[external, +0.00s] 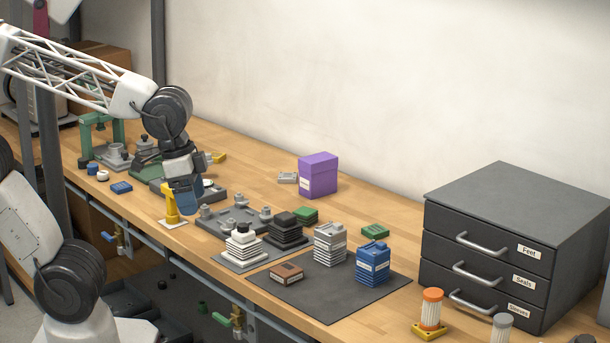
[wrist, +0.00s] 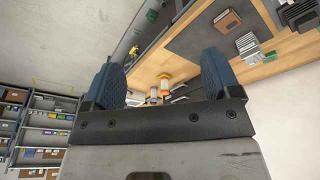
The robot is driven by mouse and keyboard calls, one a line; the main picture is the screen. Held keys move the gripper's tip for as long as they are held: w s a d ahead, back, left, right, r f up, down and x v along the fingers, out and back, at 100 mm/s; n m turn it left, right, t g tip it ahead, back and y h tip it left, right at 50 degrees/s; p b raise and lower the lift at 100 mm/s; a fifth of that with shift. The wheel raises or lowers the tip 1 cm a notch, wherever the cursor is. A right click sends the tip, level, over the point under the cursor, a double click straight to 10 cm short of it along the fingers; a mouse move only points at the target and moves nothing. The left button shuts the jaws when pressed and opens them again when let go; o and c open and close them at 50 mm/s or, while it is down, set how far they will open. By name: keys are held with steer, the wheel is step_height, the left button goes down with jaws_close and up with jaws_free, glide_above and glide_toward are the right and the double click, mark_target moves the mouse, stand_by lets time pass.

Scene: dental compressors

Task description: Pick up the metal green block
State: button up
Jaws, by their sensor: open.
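Two small green blocks show in the external view. One green block (external: 375,230) lies on the wood behind the blue canister. Another green block (external: 306,214) sits behind the black stack. I cannot tell which is the metal one. My gripper (external: 184,200) hangs over the bench's left part, beside a yellow post, well left of both blocks. In the wrist view my gripper (wrist: 163,72) has its two blue fingers wide apart with nothing held between them.
On the dark mat (external: 325,300) are a brown block (external: 286,273), a grey ribbed canister (external: 330,244) and the blue canister (external: 373,264). The black stack (external: 285,232) and a white stack (external: 242,245) stand left. A purple box (external: 318,176) and dark drawers (external: 490,255) stand further back and right.

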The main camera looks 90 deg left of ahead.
steer(key=w+a+r+n, duration=0.2)
steer(key=w+a, duration=0.1)
steer(key=w, duration=0.2)
steer(key=n+t+h, duration=0.4)
steer(key=n+h, duration=0.4)
steer(key=n, duration=1.2)
glide_above(311, 212)
steer(key=s+d, duration=0.3)
steer(key=d, duration=0.7)
step_height(311, 212, down, 16)
steer(key=shift+w+d+r, duration=0.1)
steer(key=shift+d+r, duration=0.05)
steer(key=shift+r, duration=0.05)
steer(key=s+a+f+n+t, duration=0.1)
steer(key=a+f+n, duration=0.1)
steer(key=a, duration=0.2)
steer(key=s+a+f+n+t, duration=0.1)
steer(key=a+f+n+t, duration=0.1)
steer(key=a, duration=0.3)
steer(key=s+a+f+n+t+y, duration=0.1)
steer(key=a+f+n, duration=0.2)
steer(key=a+f, duration=0.1)
steer(key=shift+s+a+f+t, duration=0.1)
steer(key=shift+s+a+t, duration=0.25)
steer(key=shift+a, duration=0.35)
steer(key=shift+w, duration=0.1)
steer(key=shift+x, duration=1.3)
steer(key=shift+d, duration=0.1)
